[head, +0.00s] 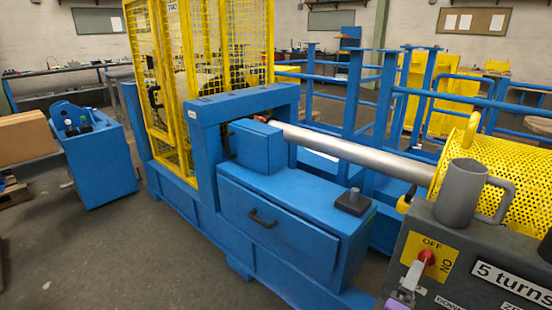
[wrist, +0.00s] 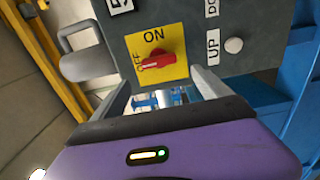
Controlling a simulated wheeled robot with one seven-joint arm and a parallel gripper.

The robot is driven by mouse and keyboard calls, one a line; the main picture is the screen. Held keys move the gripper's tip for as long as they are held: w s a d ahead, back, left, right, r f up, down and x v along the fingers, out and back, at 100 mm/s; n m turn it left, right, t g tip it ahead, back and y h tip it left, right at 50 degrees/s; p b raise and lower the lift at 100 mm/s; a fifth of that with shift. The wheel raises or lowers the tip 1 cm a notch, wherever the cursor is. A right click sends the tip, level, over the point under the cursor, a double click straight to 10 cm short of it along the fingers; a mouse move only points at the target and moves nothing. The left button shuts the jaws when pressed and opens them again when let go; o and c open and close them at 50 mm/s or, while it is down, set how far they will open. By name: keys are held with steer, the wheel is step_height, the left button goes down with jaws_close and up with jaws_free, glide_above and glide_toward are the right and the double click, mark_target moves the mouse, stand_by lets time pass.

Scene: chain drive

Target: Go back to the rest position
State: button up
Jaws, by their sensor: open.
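My gripper (head: 408,282) shows at the bottom of the head view, purple and grey, in front of the dark control box (head: 470,255). In the wrist view its two grey fingers (wrist: 162,90) are spread apart with nothing between them. The red rotary switch (head: 427,257) sits on a yellow OFF/ON plate on the box's front. In the wrist view the switch (wrist: 146,61) is just beyond the fingertips and looks apart from them. Its white mark appears to lie towards OFF.
A grey mug (head: 458,193) stands on top of the control box, near the edge. A blue machine (head: 270,220) with a steel shaft (head: 350,155) and yellow mesh guard (head: 205,60) fills the middle. Grey floor (head: 110,250) is open at the left.

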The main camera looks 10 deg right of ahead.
steer(key=a+f+t+y, duration=0.2)
steer(key=a+t+y, duration=0.2)
steer(key=a+y, duration=0.4)
steer(key=s+a+m+t+y, duration=0.1)
steer(key=s+a+y, duration=0.2)
steer(key=s+a, duration=0.3)
steer(key=s+a+m+y, duration=0.2)
steer(key=s+a, duration=0.1)
steer(key=s, duration=0.5)
steer(key=s+a+r+m+g+y, duration=0.1)
steer(key=s+r+m, duration=0.1)
steer(key=s, duration=0.9)
steer(key=s+r+m+g, duration=0.1)
steer(key=s+m, duration=0.2)
steer(key=s, duration=0.8)
step_height(320, 180, up, 14)
steer(key=p, duration=1.3)
steer(key=shift+f, duration=0.25)
